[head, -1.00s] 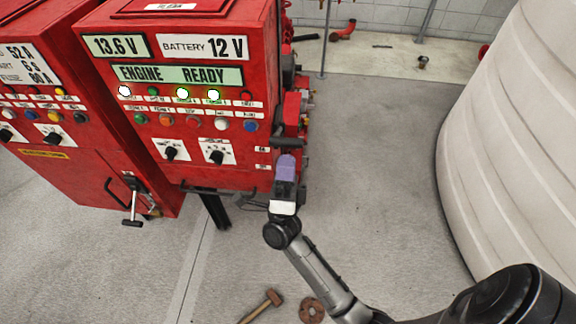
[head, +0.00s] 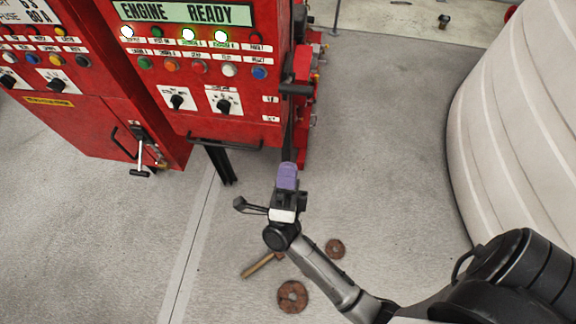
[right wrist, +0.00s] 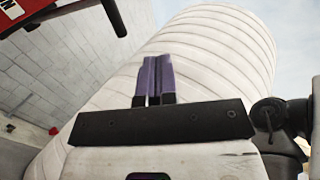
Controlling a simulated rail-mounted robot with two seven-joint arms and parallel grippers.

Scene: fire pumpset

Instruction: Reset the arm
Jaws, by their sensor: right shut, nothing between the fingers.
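My right arm reaches in from the lower right of the head view. Its right gripper (head: 287,174) has purple fingers that are shut with nothing between them. It is over the floor, just below the right lower corner of the red control cabinet (head: 185,115), apart from it as far as I can tell. In the right wrist view the purple fingers (right wrist: 153,78) stand side by side, pointing at the big white ribbed tank. My left gripper does not show.
A second red cabinet (head: 75,125) with a handle stands at left. The white ribbed tank (head: 510,130) fills the right side. A hammer (head: 260,266) and rusty round discs (head: 292,296) lie on the floor. The grey floor between cabinet and tank is open.

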